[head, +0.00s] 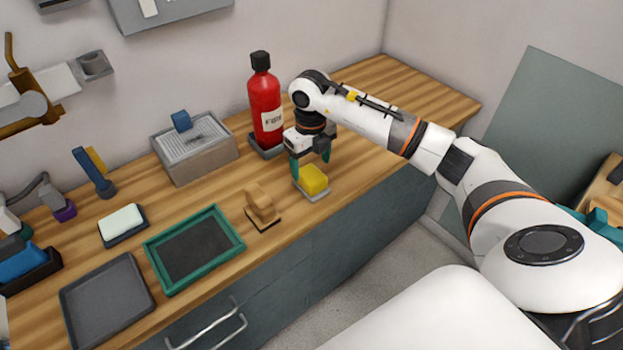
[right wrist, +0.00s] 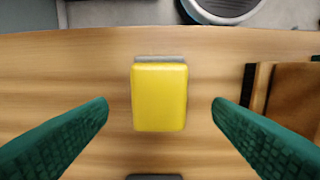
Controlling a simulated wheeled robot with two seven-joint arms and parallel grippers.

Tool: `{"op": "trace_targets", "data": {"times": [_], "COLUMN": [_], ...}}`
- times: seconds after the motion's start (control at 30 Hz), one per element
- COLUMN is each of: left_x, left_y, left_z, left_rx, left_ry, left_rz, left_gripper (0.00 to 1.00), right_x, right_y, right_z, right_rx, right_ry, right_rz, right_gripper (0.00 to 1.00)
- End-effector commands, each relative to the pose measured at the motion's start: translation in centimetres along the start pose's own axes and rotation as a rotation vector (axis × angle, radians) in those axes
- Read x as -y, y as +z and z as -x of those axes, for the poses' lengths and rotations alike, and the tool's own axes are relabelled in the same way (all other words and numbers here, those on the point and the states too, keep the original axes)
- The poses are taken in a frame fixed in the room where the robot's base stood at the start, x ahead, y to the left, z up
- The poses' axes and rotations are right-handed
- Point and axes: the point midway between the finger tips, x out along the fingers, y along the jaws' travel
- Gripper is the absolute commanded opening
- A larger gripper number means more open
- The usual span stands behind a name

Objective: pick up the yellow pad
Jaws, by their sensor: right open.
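The yellow pad (head: 313,178) sits on a small grey holder (head: 318,197) near the front edge of the wooden counter. My right gripper (head: 311,166) is above and just behind the pad in the head view, with its green fingers spread. In the right wrist view the yellow pad (right wrist: 159,97) lies centred between the two open fingers of the right gripper (right wrist: 160,110), with a gap on each side. A strip of the holder (right wrist: 160,59) shows past the pad's far end. My left gripper is not in view.
A red bottle (head: 265,100) stands close behind the right gripper. A tan wooden block (head: 262,204) stands left of the pad. A green-rimmed tray (head: 152,252), a white pad (head: 121,222) and a grey box (head: 205,165) are further left. The counter right of the pad is clear.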

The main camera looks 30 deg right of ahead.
Motion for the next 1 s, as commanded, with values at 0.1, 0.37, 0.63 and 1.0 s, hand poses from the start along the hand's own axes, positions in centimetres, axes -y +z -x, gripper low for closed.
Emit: {"op": "trace_targets", "data": {"times": [0.1,0.37,0.63,1.0], "left_x": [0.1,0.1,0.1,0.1], "left_y": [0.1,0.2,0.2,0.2], "left_z": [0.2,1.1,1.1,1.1], "left_rx": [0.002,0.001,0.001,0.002], "left_ry": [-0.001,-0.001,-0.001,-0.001], "left_rz": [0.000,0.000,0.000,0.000], "left_gripper": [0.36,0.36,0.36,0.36], "right_x": [0.1,0.0,-0.1,-0.1], "right_y": [0.1,0.6,0.5,0.5], "right_z": [-0.7,-4.5,-5.5,-5.4], "right_rx": [0.000,0.001,-0.003,-0.003], "right_ry": [-0.002,-0.003,-0.001,-0.001], "right_rz": [0.001,0.000,0.000,0.000], "right_gripper": [0.75,0.75,0.75,0.27]}}
